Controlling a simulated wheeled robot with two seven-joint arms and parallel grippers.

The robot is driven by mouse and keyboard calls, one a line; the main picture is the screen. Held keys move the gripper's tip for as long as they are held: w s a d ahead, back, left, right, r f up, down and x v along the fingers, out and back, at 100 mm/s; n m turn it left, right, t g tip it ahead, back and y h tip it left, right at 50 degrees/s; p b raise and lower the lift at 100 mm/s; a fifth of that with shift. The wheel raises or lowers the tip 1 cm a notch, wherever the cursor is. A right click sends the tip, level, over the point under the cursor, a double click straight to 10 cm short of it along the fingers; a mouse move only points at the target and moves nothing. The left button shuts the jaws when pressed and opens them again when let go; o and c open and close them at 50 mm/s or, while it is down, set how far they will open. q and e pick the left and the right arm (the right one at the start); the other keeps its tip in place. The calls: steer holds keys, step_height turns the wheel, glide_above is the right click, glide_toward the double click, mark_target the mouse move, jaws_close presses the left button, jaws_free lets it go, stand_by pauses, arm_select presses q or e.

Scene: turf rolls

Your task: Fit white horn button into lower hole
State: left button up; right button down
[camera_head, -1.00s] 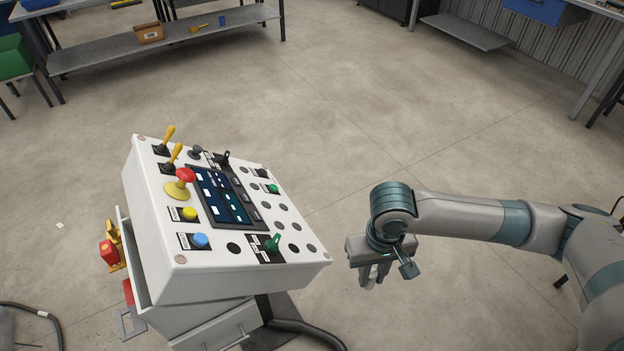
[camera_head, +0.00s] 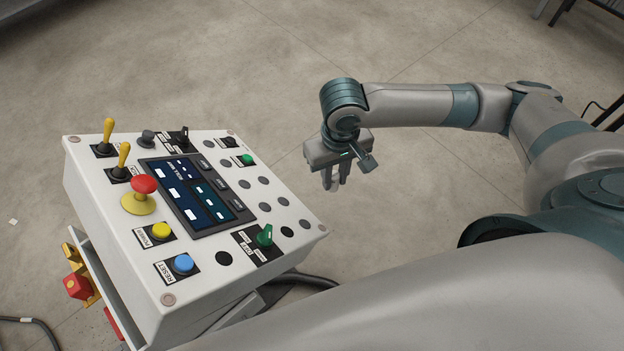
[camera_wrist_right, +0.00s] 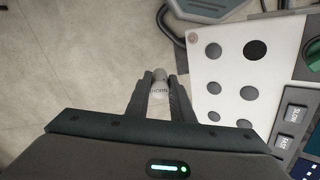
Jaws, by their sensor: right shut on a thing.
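The white horn button (camera_wrist_right: 160,91), with the word HORN on it, sits between the fingertips of my right gripper (camera_wrist_right: 160,84) in the right wrist view. In the head view my right gripper (camera_head: 336,186) points down beside the right edge of the white control panel (camera_head: 190,273), apart from it; the button cannot be made out there. A dark open hole (camera_head: 286,232) lies right of the green selector, and it also shows in the right wrist view (camera_wrist_right: 255,49). Another dark hole (camera_head: 224,258) lies left of that selector. My left gripper is not in view.
The panel carries a green selector (camera_head: 265,236), a blue button (camera_head: 183,264), a yellow button (camera_head: 160,231), a red mushroom knob (camera_head: 144,185), yellow levers (camera_head: 123,155) and a screen (camera_head: 195,194). Several grey round covers (camera_head: 265,207) dot its right side. Floor behind is clear.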

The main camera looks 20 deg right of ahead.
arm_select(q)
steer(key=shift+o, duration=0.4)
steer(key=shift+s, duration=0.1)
arm_select(e)
steer(key=shift+s, duration=0.1)
